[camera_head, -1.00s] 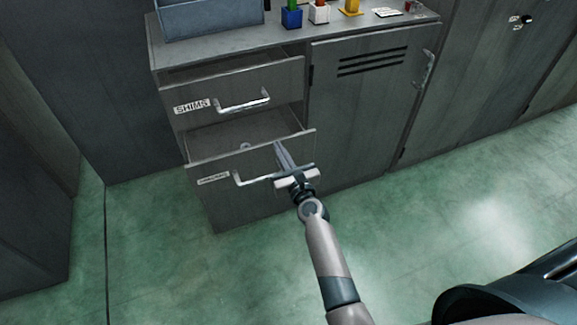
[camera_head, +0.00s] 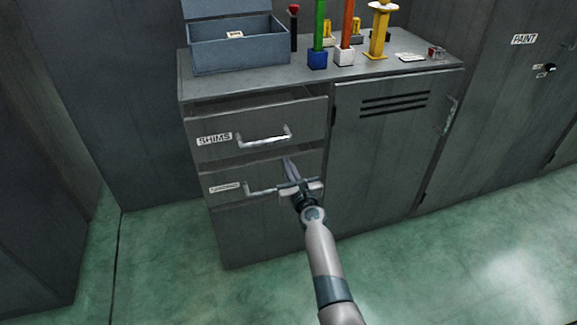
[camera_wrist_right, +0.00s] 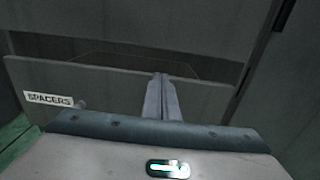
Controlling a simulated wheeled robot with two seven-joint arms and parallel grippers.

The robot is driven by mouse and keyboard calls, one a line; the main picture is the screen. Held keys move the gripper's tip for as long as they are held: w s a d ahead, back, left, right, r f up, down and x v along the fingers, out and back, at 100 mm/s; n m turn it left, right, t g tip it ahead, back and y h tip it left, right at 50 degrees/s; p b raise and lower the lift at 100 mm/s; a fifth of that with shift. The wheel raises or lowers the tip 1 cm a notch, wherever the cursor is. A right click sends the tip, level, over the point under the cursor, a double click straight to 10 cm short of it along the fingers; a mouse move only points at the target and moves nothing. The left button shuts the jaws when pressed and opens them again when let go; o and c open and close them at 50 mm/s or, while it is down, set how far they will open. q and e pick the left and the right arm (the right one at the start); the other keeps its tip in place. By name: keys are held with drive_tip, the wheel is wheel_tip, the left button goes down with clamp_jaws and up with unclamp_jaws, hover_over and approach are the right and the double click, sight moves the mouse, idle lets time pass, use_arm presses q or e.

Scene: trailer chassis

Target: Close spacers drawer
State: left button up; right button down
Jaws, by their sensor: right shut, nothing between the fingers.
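The spacers drawer (camera_head: 232,193) is the lower drawer of the grey cabinet, below the shims drawer. It stands out a little, with a narrow dark gap above its front. Its label reads SPACERS in the right wrist view (camera_wrist_right: 48,99). Its bar handle (camera_head: 262,192) is partly hidden by my right gripper. My right gripper (camera_head: 288,166) is shut and empty, its fingers at the right part of the drawer's top edge. In the right wrist view the fingers (camera_wrist_right: 161,95) overlap the drawer front; contact is not clear. My left gripper is not in view.
The shims drawer (camera_head: 300,112) above also stands slightly open, with a bar handle (camera_head: 266,138). A louvred door (camera_head: 385,145) is on the right. An open blue-grey box (camera_head: 240,52) and coloured items stand on the top. The green floor (camera_head: 170,270) in front is clear.

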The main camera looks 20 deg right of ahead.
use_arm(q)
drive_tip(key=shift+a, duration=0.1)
use_arm(e)
drive_tip(key=shift+r, duration=0.35)
drive_tip(key=shift+s+f+p, duration=0.2)
drive_tip(key=shift+s+p, duration=0.2)
drive_tip(key=shift+p, duration=0.1)
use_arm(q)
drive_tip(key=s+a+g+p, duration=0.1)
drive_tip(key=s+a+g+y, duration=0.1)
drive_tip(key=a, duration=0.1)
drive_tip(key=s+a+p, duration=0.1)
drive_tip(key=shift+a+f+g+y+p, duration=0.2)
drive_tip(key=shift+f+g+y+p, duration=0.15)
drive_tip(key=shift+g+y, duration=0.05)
use_arm(e)
drive_tip(key=s, duration=1.6)
drive_tip(key=shift+s+d+f, duration=0.15)
drive_tip(key=shift+s+d, duration=0.15)
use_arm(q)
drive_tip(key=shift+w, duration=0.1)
